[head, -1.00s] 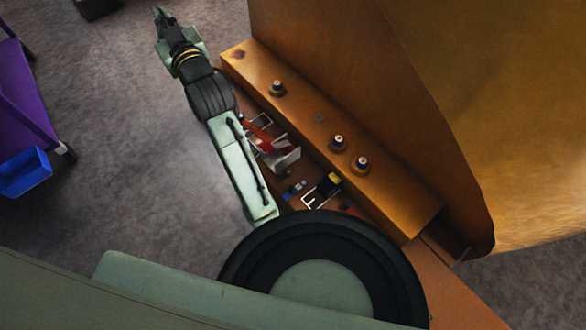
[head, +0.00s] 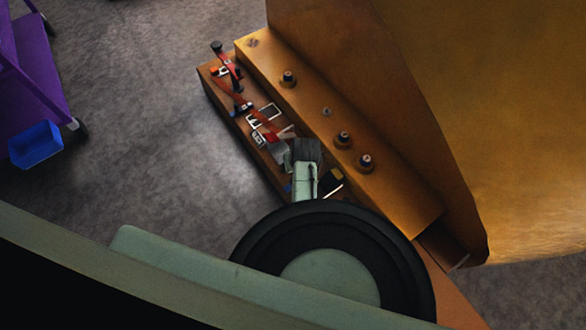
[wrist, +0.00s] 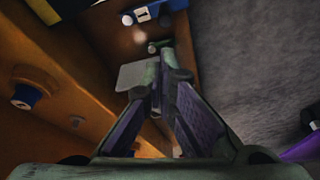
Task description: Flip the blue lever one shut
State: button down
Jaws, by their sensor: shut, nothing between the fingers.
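In the wrist view a small blue part with a white label (wrist: 143,15) is at the top, apart from my fingertips. I cannot tell whether it is the blue lever or how its handle stands. In the head view a bit of blue (head: 288,187) shows on the ledge beside my arm, mostly hidden. My gripper (wrist: 157,72) is shut and empty, with its tips below the labelled part in the picture. A pale grey plate (wrist: 134,76) lies just left of the tips.
An orange-brown casting (head: 380,180) with several studs rises beside the ledge. Red levers (head: 228,66) and white-framed plates (head: 263,116) sit along the ledge. A black-and-yellow part (head: 334,182) is right of my arm. A purple cart (head: 38,75) with a blue bin (head: 36,144) stands left; floor between is clear.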

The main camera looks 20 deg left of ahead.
jog(key=b+x, duration=0.1)
jog(key=x, duration=0.9)
